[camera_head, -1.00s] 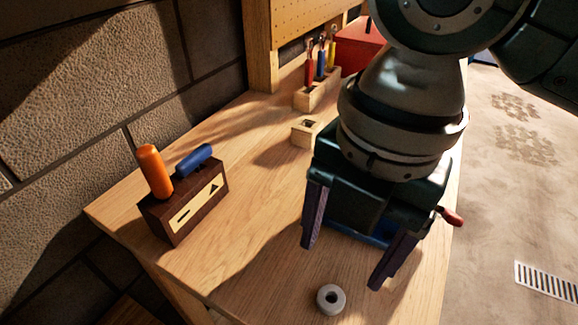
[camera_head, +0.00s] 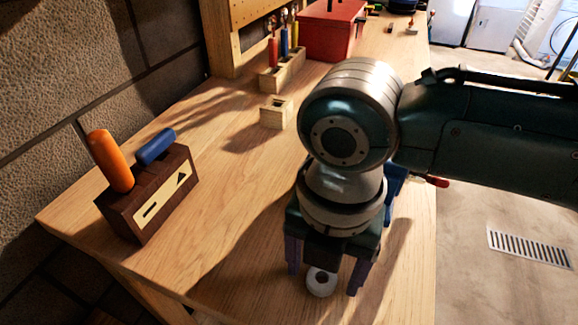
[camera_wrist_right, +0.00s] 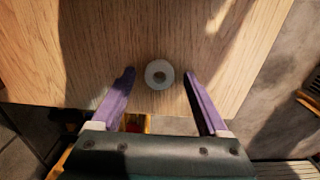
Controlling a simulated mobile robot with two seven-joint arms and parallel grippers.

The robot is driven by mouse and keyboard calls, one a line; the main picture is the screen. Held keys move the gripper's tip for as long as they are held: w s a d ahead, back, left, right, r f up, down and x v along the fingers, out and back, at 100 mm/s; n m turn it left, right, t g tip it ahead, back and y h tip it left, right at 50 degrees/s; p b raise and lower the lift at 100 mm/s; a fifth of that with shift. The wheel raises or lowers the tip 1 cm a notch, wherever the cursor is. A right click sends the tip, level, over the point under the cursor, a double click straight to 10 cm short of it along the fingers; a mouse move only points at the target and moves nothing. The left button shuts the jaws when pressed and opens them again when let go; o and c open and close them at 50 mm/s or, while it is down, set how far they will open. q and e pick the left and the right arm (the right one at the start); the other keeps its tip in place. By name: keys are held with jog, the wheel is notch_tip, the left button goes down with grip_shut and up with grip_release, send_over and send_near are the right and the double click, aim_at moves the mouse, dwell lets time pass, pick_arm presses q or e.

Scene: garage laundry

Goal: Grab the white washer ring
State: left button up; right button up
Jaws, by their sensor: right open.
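The white washer ring (camera_head: 321,282) lies flat on the wooden workbench near its front edge. In the head view it shows just below and partly between the fingers of my right gripper (camera_head: 323,281). In the right wrist view the ring (camera_wrist_right: 159,74) lies centred between the two purple fingers of my right gripper (camera_wrist_right: 158,78), a little beyond their tips. The gripper is open and points down at the bench, with clear space between each finger and the ring. My left gripper is not in view.
A dark wooden block (camera_head: 150,195) with an orange-handled and a blue-handled tool stands at the left. A small wooden block (camera_head: 277,112), a holder with several screwdrivers (camera_head: 282,72) and a red toolbox (camera_head: 330,32) stand farther back. The bench (camera_head: 225,255) left of the ring is clear.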

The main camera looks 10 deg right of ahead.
jog(key=shift+c, duration=0.4)
grip_shut()
